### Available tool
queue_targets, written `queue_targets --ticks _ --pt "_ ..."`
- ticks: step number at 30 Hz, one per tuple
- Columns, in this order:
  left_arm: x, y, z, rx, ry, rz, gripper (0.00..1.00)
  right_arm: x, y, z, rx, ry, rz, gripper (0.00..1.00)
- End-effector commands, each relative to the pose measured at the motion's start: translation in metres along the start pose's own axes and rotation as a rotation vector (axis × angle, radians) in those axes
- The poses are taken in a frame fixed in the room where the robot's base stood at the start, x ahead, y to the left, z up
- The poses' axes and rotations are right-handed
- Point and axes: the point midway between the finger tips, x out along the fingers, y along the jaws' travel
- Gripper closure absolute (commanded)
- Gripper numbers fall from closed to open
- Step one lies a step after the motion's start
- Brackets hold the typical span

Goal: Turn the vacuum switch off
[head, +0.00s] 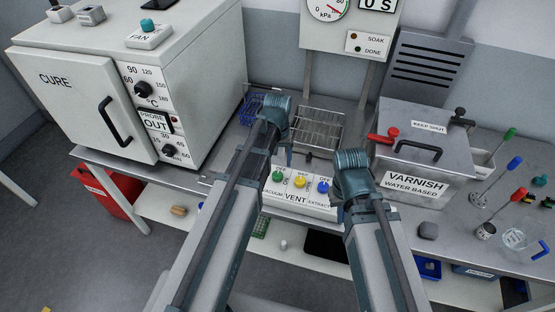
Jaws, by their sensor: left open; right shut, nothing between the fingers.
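A white switch box (297,197) sits on the bench in the middle of the head view, labelled VACUUM, VENT and EXTRACT. The vacuum switch has a green knob (278,175) and is the leftmost. The yellow vent knob (300,181) and blue extract knob (323,187) stand to its right. I cannot tell clearly which way each switch is set. My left gripper (287,132) is open, behind and above the green knob, its fingers mostly hidden by its wrist. My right gripper (337,192) is shut and empty, just right of the blue knob. Neither visibly holds anything.
The white cure oven (85,95) stands at left. A wire rack (318,128) and blue basket (246,107) lie behind the switch box. The varnish tank (415,165) stands at right, with colored-knobbed rods beyond it. A gauge panel (345,45) rises at the back.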

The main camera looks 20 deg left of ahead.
Motion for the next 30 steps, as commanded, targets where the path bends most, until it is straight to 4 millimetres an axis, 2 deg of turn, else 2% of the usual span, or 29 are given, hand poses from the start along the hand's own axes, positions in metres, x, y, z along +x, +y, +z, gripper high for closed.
queue_targets --ticks 1,9,13,18,27,29,30 --pt "-0.017 0.0 0.0 0.0 0.0 0.0 0.24 -0.017 0.002 0.001 0.0 0.0 0.0 1.0" --pt "-0.058 0.0 0.0 0.0 0.0 0.0 0.24 -0.058 0.005 0.003 -0.002 0.0 0.0 1.0" --pt "-0.072 0.0 0.0 0.0 0.0 0.0 0.24 -0.072 0.007 0.004 -0.001 0.0 0.0 1.0" --pt "-0.079 0.0 0.0 0.0 0.0 0.0 0.24 -0.078 0.007 0.005 0.0 0.0 0.0 1.0" --pt "-0.077 0.001 0.001 0.002 0.0 0.0 0.24 -0.076 0.007 0.004 0.0 0.0 0.0 1.0" --pt "-0.073 0.005 0.01 0.024 -0.002 -0.004 0.24 -0.073 0.007 0.004 0.0 0.0 0.0 1.0" --pt "-0.069 0.012 0.021 0.053 -0.004 -0.009 0.24 -0.068 0.006 0.004 0.0 0.0 0.0 1.0"
